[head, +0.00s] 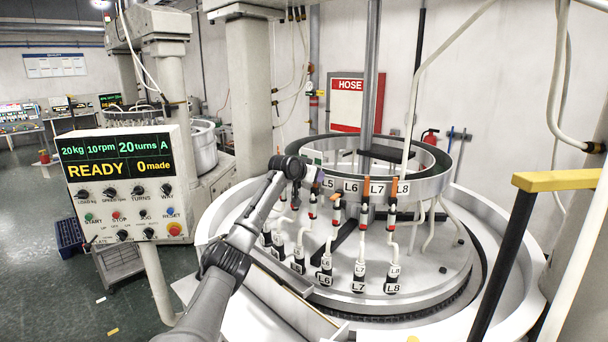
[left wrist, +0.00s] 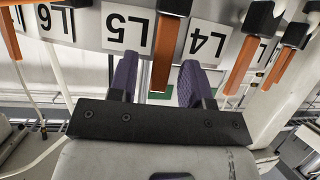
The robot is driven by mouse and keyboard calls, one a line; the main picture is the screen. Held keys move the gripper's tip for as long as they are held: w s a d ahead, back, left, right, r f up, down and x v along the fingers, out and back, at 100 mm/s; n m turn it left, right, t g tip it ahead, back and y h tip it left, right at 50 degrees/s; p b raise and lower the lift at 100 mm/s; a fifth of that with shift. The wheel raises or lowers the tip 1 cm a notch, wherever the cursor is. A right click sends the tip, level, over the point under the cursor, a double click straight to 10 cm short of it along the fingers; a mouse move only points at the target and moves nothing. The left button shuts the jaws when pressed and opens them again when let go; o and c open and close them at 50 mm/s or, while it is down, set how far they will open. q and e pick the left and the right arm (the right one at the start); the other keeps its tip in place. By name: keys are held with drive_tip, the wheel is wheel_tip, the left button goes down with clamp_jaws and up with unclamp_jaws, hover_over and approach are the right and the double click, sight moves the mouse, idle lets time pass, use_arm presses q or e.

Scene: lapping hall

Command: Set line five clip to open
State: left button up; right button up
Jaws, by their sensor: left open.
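In the left wrist view, the line five clip (left wrist: 162,55) is a black body with an orange lever beside the upside-down L5 label (left wrist: 126,30). The lever points down the picture, towards my gripper. My left gripper (left wrist: 158,88) is open, with one purple finger on each side of this lever; I cannot tell whether either finger touches it. In the head view, my left gripper (head: 298,172) is at the front left of the raised ring, by the L5 label (head: 328,181), and partly hides the clips there. My right gripper is not in view.
Neighbouring clips with orange levers are close on both sides, such as line seven's (head: 365,187) and line eight's (head: 393,187). Hoses run down to labelled fittings on the round table (head: 425,265). A control panel (head: 125,185) reading READY stands left. A yellow-topped rail (head: 555,180) is at right.

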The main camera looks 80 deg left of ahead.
use_arm(q)
drive_tip(key=b+v, duration=0.4)
drive_tip(key=v, duration=0.9)
drive_tip(key=shift+b, duration=0.4)
drive_tip(key=shift+s, duration=0.1)
